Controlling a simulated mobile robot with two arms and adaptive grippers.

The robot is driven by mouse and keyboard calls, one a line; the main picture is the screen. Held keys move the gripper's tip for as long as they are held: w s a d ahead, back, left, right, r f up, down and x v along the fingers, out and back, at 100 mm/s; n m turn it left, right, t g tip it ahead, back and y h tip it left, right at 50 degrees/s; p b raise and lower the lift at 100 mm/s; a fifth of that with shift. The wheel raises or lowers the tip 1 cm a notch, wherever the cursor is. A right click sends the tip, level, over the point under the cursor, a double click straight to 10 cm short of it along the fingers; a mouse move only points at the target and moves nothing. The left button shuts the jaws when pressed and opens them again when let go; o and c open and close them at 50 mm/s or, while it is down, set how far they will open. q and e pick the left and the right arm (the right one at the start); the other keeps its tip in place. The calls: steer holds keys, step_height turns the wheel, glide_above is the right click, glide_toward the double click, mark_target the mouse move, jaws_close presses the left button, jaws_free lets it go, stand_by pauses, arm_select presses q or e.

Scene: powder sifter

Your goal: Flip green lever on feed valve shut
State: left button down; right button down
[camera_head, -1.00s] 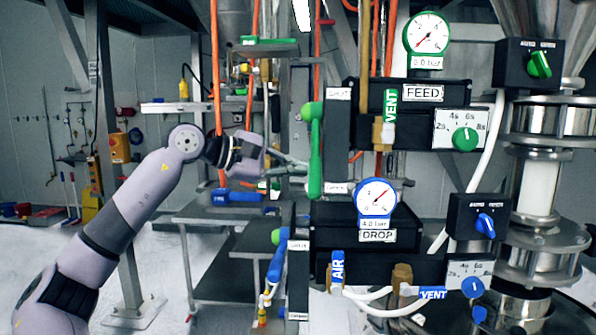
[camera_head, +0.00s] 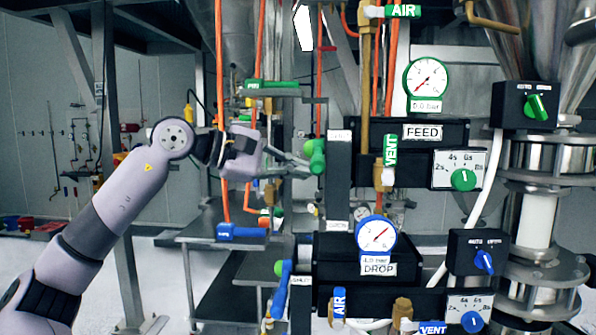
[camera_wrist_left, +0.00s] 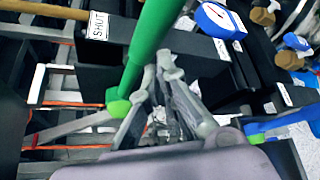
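The green lever (camera_head: 316,157) on the feed valve is at the left end of the black block beside the FEED sign (camera_head: 423,132). It looks short in the head view, pointing mostly toward the camera, between the SHUT label (camera_head: 341,136) above and another label (camera_head: 336,226) below. In the left wrist view the lever (camera_wrist_left: 152,45) runs long and slanted, just left of the fingertips. My left gripper (camera_head: 308,161) is at the lever, its fingertips (camera_wrist_left: 160,68) together with nothing between them. Contact with the lever looks likely but is partly hidden. My right gripper is not in view.
Below is the DROP valve block with a blue gauge (camera_head: 376,236) and a blue lever (camera_head: 281,289). A green VENT handle (camera_head: 389,152) and the FEED gauge (camera_head: 427,79) stand to the right.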

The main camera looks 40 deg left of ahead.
arm_select(q)
steer(key=shift+s+d+r, duration=0.1)
steer(key=shift+r, duration=0.5)
steer(key=shift+r+p, duration=0.15)
steer(key=shift+p, duration=0.2)
